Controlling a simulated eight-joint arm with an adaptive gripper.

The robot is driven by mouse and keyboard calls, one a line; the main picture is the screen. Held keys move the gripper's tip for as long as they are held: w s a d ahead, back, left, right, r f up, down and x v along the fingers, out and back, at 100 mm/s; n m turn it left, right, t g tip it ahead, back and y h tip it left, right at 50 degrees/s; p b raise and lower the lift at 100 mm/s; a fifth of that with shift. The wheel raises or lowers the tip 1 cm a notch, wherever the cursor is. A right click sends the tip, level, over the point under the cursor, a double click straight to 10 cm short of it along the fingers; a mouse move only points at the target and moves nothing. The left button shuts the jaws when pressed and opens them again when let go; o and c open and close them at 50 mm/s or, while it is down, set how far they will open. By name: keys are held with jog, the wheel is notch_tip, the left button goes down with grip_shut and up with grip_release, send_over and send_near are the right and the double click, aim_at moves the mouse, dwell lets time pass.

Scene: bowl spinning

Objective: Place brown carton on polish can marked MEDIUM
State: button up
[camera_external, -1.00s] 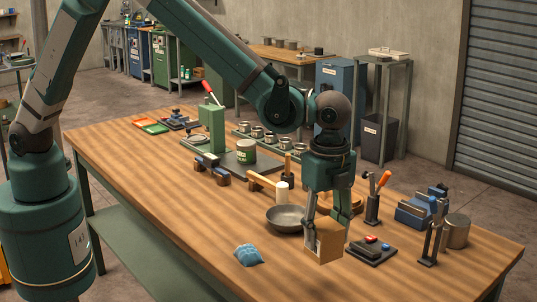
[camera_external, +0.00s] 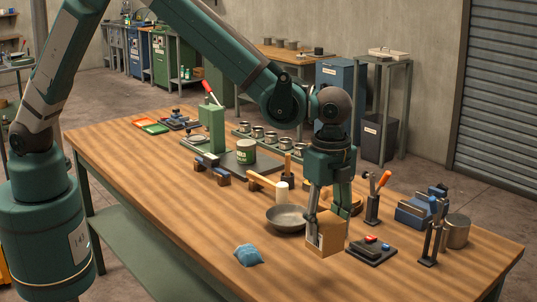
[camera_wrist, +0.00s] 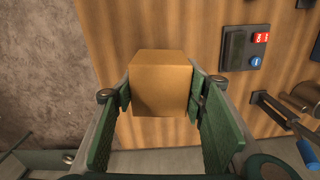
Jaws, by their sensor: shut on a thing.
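The brown carton (camera_external: 326,240) is between the fingers of my gripper (camera_external: 328,215), which is shut on it, at the front right of the bench. The wrist view shows the carton (camera_wrist: 160,85) held upright between both green finger pads. I cannot tell how far its base is above the wood. A green can with a pale label (camera_external: 246,152) stands on a dark plate at mid-bench. Several small cans (camera_external: 257,132) stand in a green rack behind it. The lettering on the cans is too small to read, so I cannot tell which is marked MEDIUM.
A grey bowl (camera_external: 286,218) lies just left of the carton, with a mallet (camera_external: 266,184) behind it. A blue cloth bag (camera_external: 248,255) lies front left. A control box with red and blue buttons (camera_external: 371,250) is close on the right.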

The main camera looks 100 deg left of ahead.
jog(key=a+r+n, duration=0.3)
jog(key=a+n, duration=0.2)
jog(key=a, duration=1.6)
notch_tip(320, 180, up, 7)
jog(key=n, duration=1.4)
send_over(246, 142)
jog(key=shift+d, duration=0.1)
jog(key=shift+f, duration=0.2)
jog(key=shift+f, duration=2.8)
jog(key=shift+f, duration=2.05)
jog(key=shift+f, duration=0.2)
